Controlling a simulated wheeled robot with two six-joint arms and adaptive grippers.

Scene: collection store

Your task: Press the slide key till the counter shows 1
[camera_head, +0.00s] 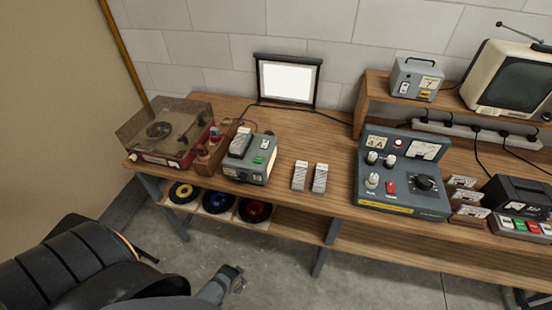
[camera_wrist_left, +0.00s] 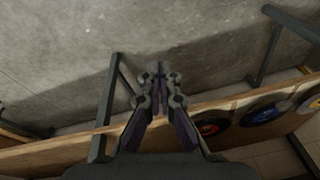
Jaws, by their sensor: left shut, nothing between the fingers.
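A grey slide projector (camera_head: 262,170) stands on the wooden bench at left of centre. A green key (camera_head: 258,160) and a small white part (camera_head: 264,145) are on its top. Small markings show on its front, but I cannot read a counter number. A lit blank white screen (camera_head: 287,82) stands behind it against the wall. My left gripper (camera_head: 238,277) is shut and empty, in front of the bench and below its top, apart from the projector. The left wrist view shows its fingers (camera_wrist_left: 155,78) together above the floor. My right gripper is not in view.
Two small ribbed blocks (camera_head: 310,177) lie right of the projector. A record player (camera_head: 165,132) stands left, a blue-grey control box (camera_head: 402,180) right. The wooden bench (camera_head: 300,138) is clear before the screen.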

